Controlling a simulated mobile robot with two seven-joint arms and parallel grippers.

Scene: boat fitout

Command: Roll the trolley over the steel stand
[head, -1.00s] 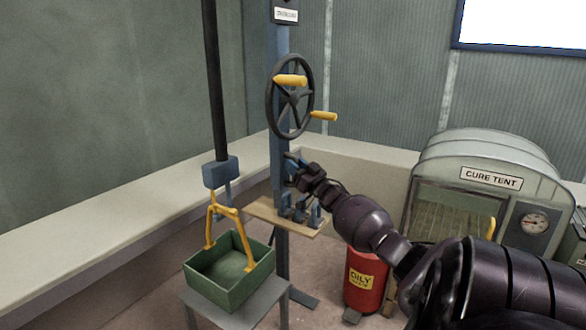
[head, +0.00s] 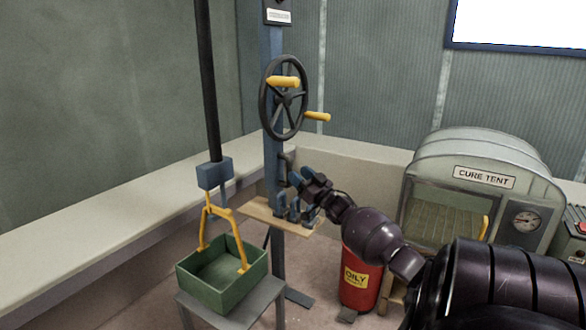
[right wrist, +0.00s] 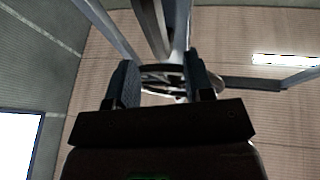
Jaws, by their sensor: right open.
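No trolley shows plainly in the head view. A dark vertical bar (head: 207,80) comes down from above to a blue block (head: 214,173). A green bin (head: 222,277) hangs from it by a yellow bail (head: 219,212). The grey steel stand (head: 262,303) is directly under the bin; I cannot tell whether they touch. A handwheel (head: 285,97) with yellow grips is on a blue post (head: 273,180). My right gripper (head: 298,174) is open and empty below the wheel, beside the post and a small grey part (head: 287,161). The right wrist view shows the wheel (right wrist: 165,80) beyond the open fingers. My left gripper is out of view.
A wooden shelf (head: 262,217) with small blue parts sits on the post under my right gripper. A red oily-waste can (head: 360,280) and the cure tent (head: 485,180) stand to the right. A pale ledge (head: 80,235) runs along the walls.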

